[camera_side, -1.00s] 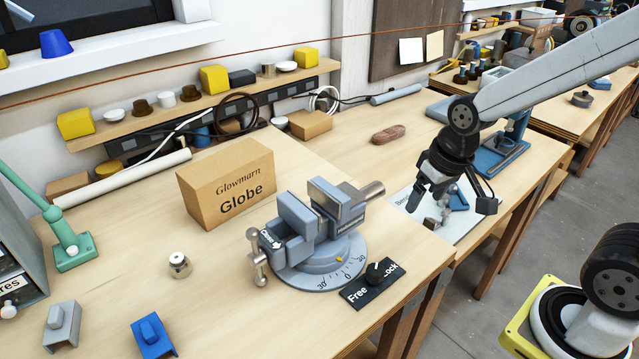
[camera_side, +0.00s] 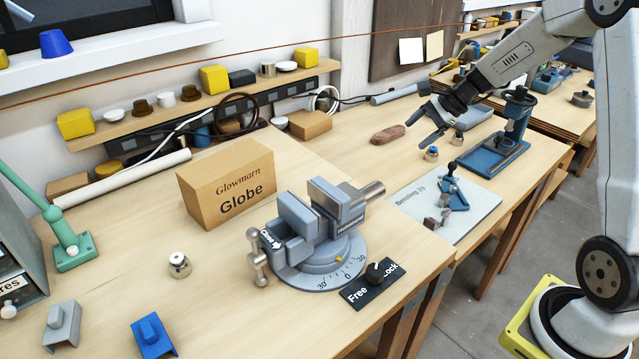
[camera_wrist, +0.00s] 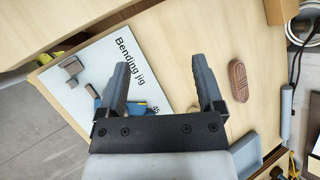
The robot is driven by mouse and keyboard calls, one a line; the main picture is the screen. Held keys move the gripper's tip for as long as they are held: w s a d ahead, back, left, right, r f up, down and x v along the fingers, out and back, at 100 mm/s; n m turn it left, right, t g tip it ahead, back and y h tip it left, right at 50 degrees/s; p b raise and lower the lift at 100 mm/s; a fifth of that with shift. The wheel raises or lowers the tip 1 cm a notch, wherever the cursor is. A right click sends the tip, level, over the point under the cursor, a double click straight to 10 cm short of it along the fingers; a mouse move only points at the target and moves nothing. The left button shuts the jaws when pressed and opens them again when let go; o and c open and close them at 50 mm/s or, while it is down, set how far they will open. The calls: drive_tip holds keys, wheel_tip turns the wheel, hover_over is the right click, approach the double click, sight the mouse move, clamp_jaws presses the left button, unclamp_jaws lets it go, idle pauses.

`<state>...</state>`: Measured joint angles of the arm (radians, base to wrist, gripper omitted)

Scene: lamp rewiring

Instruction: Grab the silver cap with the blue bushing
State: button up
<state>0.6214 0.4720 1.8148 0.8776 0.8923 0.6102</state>
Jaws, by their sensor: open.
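The silver cap with the blue bushing (camera_side: 432,153) appears to be the small metal piece with a blue top on the right-hand bench, behind the bending jig board. It is small in the side view, and I cannot make it out in the wrist view. My gripper (camera_side: 425,125) is open and empty, tilted above and close to this cap in the side view.
The bending jig board (camera_side: 480,220) lies in front of the cap. A blue press stand (camera_side: 495,155) stands to its right, and a brown oval piece (camera_side: 387,135) lies to its left. A vise (camera_side: 315,235) and another silver cap (camera_side: 180,265) are on the left bench.

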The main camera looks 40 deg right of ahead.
drive_tip(key=d+m+t+h, duration=0.2)
drive_tip(key=d+m+t, duration=0.75)
drive_tip(key=d, duration=1.35)
drive_tip(key=m+g, duration=0.2)
drive_tip(key=m, duration=0.1)
approach(434, 148)
drive_tip(key=shift+w+y, duration=0.3)
drive_tip(key=shift+w, duration=0.8)
drive_tip(key=shift+f, duration=0.65)
drive_tip(key=shift+x, duration=1.3)
drive_tip(key=shift+x, duration=2.6)
clamp_jaws()
